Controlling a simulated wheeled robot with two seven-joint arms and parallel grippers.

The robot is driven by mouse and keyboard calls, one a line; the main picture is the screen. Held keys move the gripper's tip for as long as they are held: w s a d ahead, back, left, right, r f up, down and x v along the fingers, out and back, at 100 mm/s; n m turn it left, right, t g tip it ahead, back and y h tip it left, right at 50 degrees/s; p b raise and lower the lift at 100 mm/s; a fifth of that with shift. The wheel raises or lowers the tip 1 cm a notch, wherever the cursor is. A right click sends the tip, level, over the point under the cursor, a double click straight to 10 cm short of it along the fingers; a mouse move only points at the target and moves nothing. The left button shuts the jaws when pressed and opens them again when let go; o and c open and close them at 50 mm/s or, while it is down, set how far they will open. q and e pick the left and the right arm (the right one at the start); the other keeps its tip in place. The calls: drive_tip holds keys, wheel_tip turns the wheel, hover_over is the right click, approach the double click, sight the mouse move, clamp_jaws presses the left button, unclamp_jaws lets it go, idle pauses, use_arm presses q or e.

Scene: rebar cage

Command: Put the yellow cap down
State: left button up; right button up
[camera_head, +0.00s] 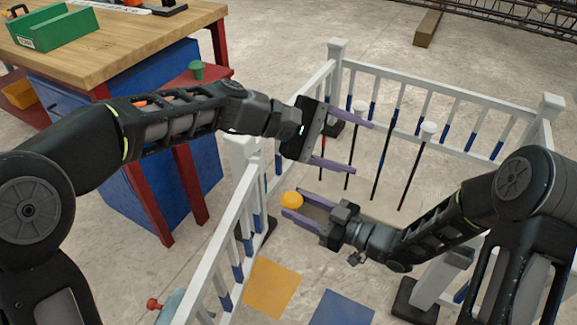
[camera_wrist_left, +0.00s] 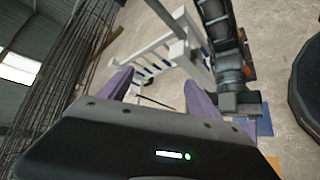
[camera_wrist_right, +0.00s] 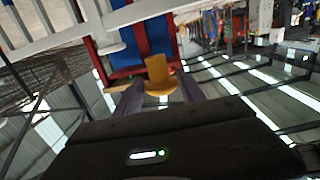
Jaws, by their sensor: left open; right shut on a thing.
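The yellow cap (camera_head: 291,200) is at the fingertips of my right gripper (camera_head: 294,203), above the floor inside the white railing. In the right wrist view the yellow cap (camera_wrist_right: 157,70) sits between the two purple fingers, its wider rim towards the gripper. My right gripper is shut on it. My left gripper (camera_head: 361,148) is open and empty, farther back over the railing enclosure. Its spread fingers also show in the left wrist view (camera_wrist_left: 158,88).
White railings (camera_head: 450,88) surround dark rods, some with white caps (camera_head: 429,130). A yellow square (camera_head: 271,287) and a blue square (camera_head: 342,309) lie on the floor. A green cap (camera_head: 196,70) stands on a red surface by the workbench (camera_head: 130,45). A red knob (camera_head: 153,304) shows lower left.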

use_arm(q)
drive_tip(key=s+d+f+m+g+y, duration=0.2)
drive_tip(key=s+f+m+y, duration=0.15)
drive_tip(key=m, duration=0.25)
drive_tip(key=m+t+y, duration=0.3)
drive_tip(key=m+y, duration=0.3)
drive_tip(key=y, duration=0.3)
approach(291, 196)
drive_tip(key=shift+r, duration=0.3)
drive_tip(key=shift+f, duration=0.1)
drive_tip(key=f, duration=0.8)
drive_tip(key=w+f, duration=0.1)
drive_tip(key=f, duration=0.2)
drive_tip(key=shift+w+d+f, duration=0.1)
drive_tip(key=shift+d+f, duration=0.25)
drive_tip(key=shift+f, duration=0.05)
drive_tip(key=shift+c, duration=0.2)
